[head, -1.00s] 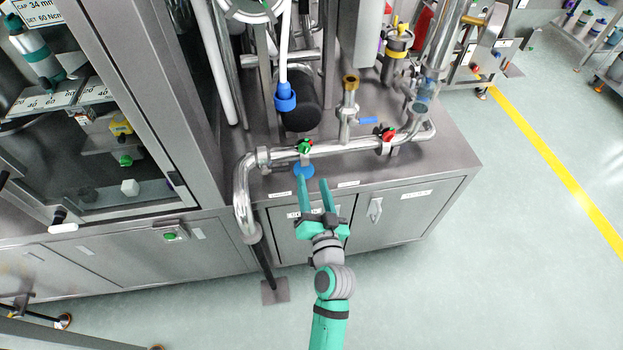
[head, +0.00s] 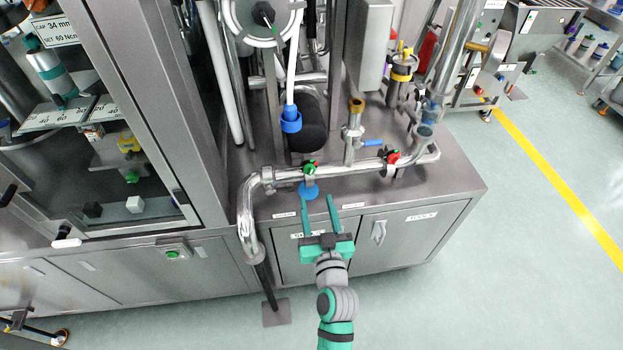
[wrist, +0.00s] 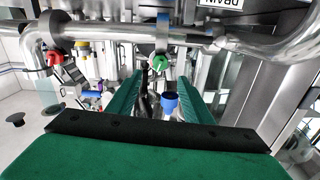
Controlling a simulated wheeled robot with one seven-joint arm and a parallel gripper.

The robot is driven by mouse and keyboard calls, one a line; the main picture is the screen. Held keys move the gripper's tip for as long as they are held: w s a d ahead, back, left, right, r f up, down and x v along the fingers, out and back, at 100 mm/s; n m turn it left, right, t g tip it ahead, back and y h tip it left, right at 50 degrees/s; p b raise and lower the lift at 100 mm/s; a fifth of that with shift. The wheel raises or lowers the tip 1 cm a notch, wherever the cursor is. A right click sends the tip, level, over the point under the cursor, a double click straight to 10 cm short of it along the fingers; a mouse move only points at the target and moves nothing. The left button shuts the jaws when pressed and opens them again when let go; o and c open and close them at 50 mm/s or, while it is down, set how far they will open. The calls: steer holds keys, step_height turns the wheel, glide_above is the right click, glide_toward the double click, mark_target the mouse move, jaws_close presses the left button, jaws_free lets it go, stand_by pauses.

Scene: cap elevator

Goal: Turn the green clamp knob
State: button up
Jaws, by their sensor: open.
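The green clamp knob (head: 310,168) is on a clamp around the horizontal steel pipe, near the pipe's left part. It also shows in the wrist view (wrist: 158,65), just beyond and between the fingertips. My gripper (head: 318,198) is open and empty, its two teal fingers pointing at the pipe from the front. In the head view the fingertips are short of the knob and a little to its right. In the wrist view the fingers (wrist: 158,78) frame the knob from either side. I see no contact with it.
A blue round part (head: 309,190) sits just below the green knob, near the left finger. A red knob (head: 393,157) is on the same pipe (head: 345,167) to the right, by a valve with a blue handle (head: 372,142). A glass-fronted cabinet stands left. The floor at front right is clear.

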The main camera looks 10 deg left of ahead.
mark_target(310, 174)
steer(key=x, duration=1)
steer(key=shift+s+a, duration=0.1)
steer(key=c, duration=1.1)
